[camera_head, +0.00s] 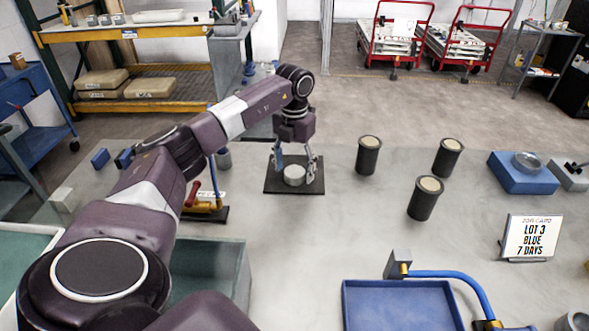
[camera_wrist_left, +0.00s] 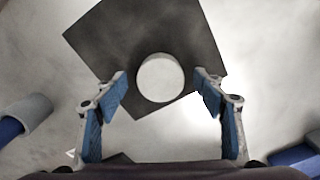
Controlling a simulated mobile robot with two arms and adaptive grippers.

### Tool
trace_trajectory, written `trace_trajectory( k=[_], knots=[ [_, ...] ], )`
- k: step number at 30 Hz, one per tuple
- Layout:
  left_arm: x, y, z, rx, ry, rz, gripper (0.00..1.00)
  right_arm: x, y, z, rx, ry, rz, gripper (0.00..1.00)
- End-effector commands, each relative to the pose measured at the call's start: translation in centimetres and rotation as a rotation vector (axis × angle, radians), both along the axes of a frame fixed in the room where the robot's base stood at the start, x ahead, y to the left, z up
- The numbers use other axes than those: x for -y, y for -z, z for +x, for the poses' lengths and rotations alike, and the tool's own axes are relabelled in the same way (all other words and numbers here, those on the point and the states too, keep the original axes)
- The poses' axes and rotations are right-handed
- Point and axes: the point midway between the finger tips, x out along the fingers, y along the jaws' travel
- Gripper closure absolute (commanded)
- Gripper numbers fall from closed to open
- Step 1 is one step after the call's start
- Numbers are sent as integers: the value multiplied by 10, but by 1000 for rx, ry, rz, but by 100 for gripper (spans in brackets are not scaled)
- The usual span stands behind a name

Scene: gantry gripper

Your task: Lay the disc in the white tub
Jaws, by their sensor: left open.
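A pale, round disc (camera_head: 294,175), thick like a short cylinder, rests on a dark square plate (camera_head: 277,186) on the grey table. In the left wrist view the disc (camera_wrist_left: 160,77) sits near the plate's lower edge. My left gripper (camera_head: 296,164) points down over it, open, with one finger on each side. In the wrist view a gap shows between each fingertip and the disc. A white-rimmed container (camera_head: 45,231) with a greenish inside is partly hidden by my left arm; I cannot tell if it is the white tub. My right gripper is not in view.
Several dark cylinders with tan tops stand right of the plate, one nearest (camera_head: 426,198). A blue tray (camera_head: 400,305) lies at the front, beside a blue hose (camera_head: 455,279). A sign (camera_head: 531,237) stands at right. A teal bin (camera_head: 240,268) is behind my arm.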

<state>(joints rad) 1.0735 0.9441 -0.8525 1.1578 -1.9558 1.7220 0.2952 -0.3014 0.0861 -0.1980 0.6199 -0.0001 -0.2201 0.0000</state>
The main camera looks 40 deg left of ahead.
Motion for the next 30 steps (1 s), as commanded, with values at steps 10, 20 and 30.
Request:
trace_trajectory(
  k=[10,20,30],
  knots=[
    [0,1,0,0,0,0,50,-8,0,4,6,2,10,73],
    [0,1,0,0,0,0,86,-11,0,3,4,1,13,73],
    [0,-3,1,2,0,0,92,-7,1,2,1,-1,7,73]
  ],
)
